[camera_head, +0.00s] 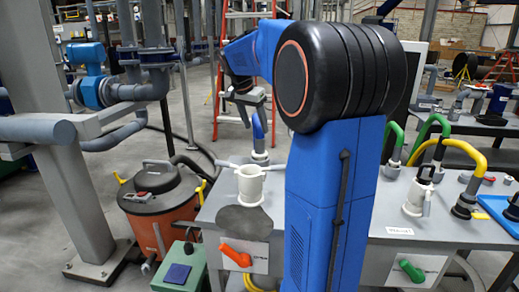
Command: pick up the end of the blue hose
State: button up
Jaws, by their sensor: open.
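A short piece of blue hose (258,126) stands up from a grey fitting on the bench, left of my arm. The rest of this hose is hidden behind my blue arm, and I cannot tell where its free end is. My gripper (244,106) hangs above and to the left of the visible blue piece, pointing down. It is small in the picture; it is open and I see nothing held in it. I cannot tell how far it is from the hose in depth.
Green hoses (428,133) and a yellow hose (463,150) arch over the grey bench (395,205). A white valve fitting (250,185) stands at the bench's left part. An orange vacuum (160,205) and grey pipes are at left; a red ladder (218,90) stands behind.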

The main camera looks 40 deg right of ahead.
aim_at(258, 138)
jog(key=shift+w+x, duration=0.2)
jog(key=shift+x, duration=4.45)
jog(key=shift+a, duration=0.15)
jog(key=c, duration=1.4)
